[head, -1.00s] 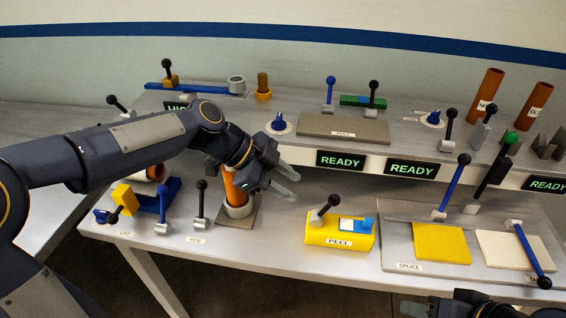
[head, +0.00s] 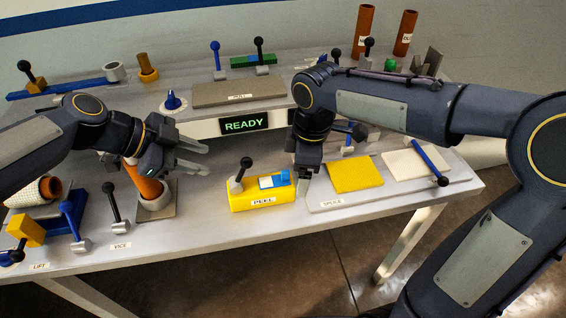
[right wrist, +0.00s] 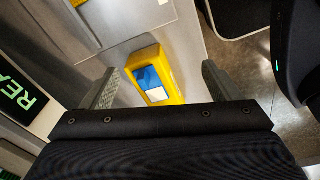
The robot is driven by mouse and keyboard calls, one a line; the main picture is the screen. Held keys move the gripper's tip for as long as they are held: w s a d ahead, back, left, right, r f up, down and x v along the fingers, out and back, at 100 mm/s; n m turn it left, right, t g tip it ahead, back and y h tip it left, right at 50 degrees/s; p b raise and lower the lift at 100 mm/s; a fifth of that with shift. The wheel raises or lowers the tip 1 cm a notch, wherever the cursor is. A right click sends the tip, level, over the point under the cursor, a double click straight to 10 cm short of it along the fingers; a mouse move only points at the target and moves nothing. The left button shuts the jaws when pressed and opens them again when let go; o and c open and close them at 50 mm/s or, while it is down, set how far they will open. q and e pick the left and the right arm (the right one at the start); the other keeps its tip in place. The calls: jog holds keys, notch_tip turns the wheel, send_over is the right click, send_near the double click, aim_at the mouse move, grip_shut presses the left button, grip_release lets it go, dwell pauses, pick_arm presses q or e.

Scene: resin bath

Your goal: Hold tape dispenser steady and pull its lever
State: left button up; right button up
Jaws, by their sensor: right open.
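The tape dispenser is a yellow box (head: 262,200) labelled PEEL, with a blue and white top and a black ball-ended lever (head: 240,175) at its left end. My left gripper (head: 203,158) is open and empty, up and left of the dispenser, beside an orange tube. My right gripper (head: 305,184) is just right of the dispenser, pointing down; its fingers are partly hidden in the head view. In the right wrist view its fingers are wide apart and empty (right wrist: 160,85), with the dispenser (right wrist: 158,75) ahead between them. The lever is not clearly seen there.
The orange tube (head: 147,186) stands in a grey ring close to my left gripper. A yellow pad (head: 355,176) and a white pad (head: 415,164) lie on the SPLICE plate at the right. A READY display (head: 246,123) fronts the raised shelf behind. Bare bench lies left of the dispenser.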

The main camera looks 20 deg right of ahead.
aim_at(284, 172)
jog(key=w+a+f+n, duration=0.1)
jog(key=w+a+n, duration=0.1)
jog(key=w, duration=0.1)
jog(key=w+a+f+n, duration=0.1)
jog(key=shift+w+a+f+g+h, duration=0.1)
jog(key=shift+w+f+g+h, duration=0.05)
jog(key=shift+f+g+h, duration=0.2)
jog(key=shift+n, duration=0.3)
jog(key=shift+f, duration=3.85)
jog(key=c, duration=1.3)
